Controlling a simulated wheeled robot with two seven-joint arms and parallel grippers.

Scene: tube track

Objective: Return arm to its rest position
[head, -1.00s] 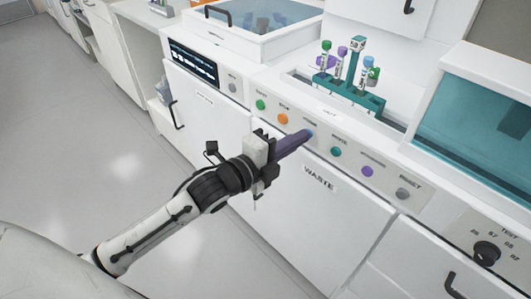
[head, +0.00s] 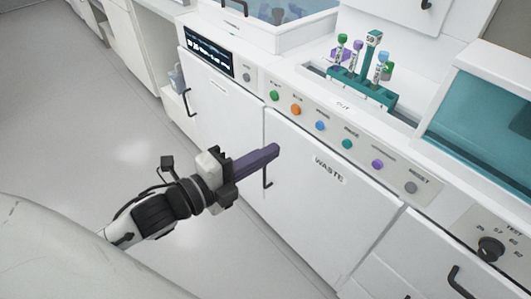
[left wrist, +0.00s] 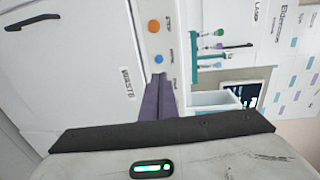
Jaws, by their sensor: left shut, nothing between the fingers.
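My left gripper (head: 274,151) is shut and empty, in front of the white cabinet doors and below the button row in the head view. Its purple fingers also show in the left wrist view (left wrist: 158,82), pressed together. The fingertips are apart from the blue button (head: 320,126). My right gripper is not in view.
A panel with coloured buttons (head: 296,109) runs above the WASTE door (head: 325,200). A teal rack (head: 362,88) with several capped tubes stands on the counter. Door handles (head: 189,102) stick out. The floor (head: 90,130) at left is clear.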

